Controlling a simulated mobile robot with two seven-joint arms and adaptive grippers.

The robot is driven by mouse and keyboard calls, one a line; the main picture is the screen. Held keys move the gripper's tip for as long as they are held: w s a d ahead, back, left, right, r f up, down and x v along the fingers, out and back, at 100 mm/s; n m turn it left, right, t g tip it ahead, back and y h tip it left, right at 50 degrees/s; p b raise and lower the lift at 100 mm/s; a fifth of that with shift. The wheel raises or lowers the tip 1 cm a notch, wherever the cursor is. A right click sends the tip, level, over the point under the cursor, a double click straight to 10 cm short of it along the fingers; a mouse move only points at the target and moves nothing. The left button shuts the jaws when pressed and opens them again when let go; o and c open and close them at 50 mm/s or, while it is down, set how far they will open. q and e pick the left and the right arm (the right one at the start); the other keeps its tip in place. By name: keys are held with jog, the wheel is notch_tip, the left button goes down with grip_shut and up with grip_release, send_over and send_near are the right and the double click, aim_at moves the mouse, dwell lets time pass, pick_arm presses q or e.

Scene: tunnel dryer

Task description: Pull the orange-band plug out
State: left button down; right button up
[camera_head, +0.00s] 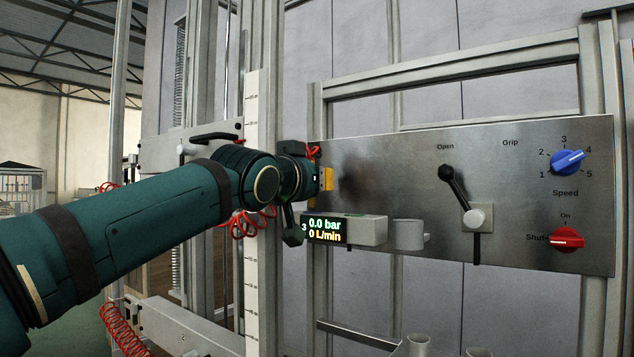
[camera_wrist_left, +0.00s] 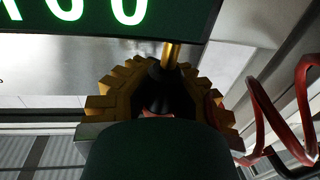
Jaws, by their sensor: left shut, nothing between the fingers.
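My left gripper (camera_head: 325,179) is at the left edge of the steel panel, just above the pressure readout (camera_head: 326,230). In the left wrist view, stepped yellow parts show on both sides of a black tapered piece (camera_wrist_left: 160,88), with a brass-coloured rod (camera_wrist_left: 171,56) beside it. A dark green part of mine covers the lower middle. My left gripper is shut with nothing held. I cannot clearly make out the orange-band plug in either view. A small reddish patch shows under the black piece, mostly hidden. My right gripper is not in view.
The panel (camera_head: 380,170) carries a black lever (camera_head: 455,188), a blue dial (camera_head: 567,162) and a red switch (camera_head: 566,240). A grey cup (camera_head: 409,235) sits beside the readout. Red coiled hose (camera_head: 240,228) hangs behind my arm and passes close by in the left wrist view (camera_wrist_left: 285,125).

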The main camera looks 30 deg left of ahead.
pick_arm(q)
jog(key=shift+r, duration=0.25)
jog(key=shift+r+p, duration=1)
jog(key=shift+r, duration=1.1)
